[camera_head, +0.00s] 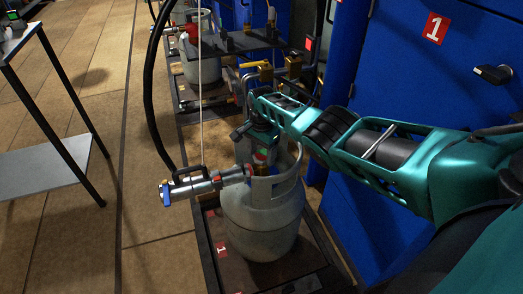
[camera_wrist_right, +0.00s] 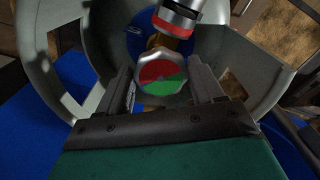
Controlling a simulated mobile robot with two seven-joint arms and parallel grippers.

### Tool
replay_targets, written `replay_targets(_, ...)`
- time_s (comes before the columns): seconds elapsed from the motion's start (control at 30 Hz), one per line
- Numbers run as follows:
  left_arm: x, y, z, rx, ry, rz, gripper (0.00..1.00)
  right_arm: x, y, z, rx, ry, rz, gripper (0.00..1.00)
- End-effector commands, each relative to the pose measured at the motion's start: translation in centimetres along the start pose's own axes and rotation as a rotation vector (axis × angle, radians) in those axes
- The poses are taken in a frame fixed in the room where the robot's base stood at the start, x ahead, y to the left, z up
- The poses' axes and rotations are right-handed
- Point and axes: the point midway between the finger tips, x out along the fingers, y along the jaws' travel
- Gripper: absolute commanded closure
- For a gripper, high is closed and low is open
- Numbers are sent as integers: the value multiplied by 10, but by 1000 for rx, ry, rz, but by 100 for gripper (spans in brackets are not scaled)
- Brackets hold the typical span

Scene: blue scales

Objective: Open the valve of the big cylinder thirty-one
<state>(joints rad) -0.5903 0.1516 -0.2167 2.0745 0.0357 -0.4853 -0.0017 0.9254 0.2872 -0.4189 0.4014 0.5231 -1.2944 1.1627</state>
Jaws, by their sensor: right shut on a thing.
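The big grey gas cylinder (camera_head: 262,222) stands on a dark scale platform (camera_head: 212,262). I read a red tag with a 1 beside it, and no thirty-one. Its valve knob (camera_head: 262,156) is inside the collar, under my right gripper (camera_head: 260,147). In the right wrist view the octagonal knob (camera_wrist_right: 162,78) has a red and green face and sits between the two fingers of my right gripper (camera_wrist_right: 163,90), which is shut on it. A silver filling head (camera_head: 205,185) with a red ring meets the valve from the left. My left gripper is out of view.
A black hose (camera_head: 150,85) loops from the filling head, and a pale cord hangs above it. A blue cabinet (camera_head: 400,80) marked 1 stands to the right. Another scale with a grey cylinder (camera_head: 200,65) is behind. A metal table (camera_head: 45,165) stands left; floor between is clear.

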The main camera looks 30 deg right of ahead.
Motion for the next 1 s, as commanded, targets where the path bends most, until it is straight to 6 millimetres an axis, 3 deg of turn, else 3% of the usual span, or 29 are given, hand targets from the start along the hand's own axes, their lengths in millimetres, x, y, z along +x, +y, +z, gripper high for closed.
replay_targets(1.0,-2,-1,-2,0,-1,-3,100,0,4,-2,-967,-2,0,64)
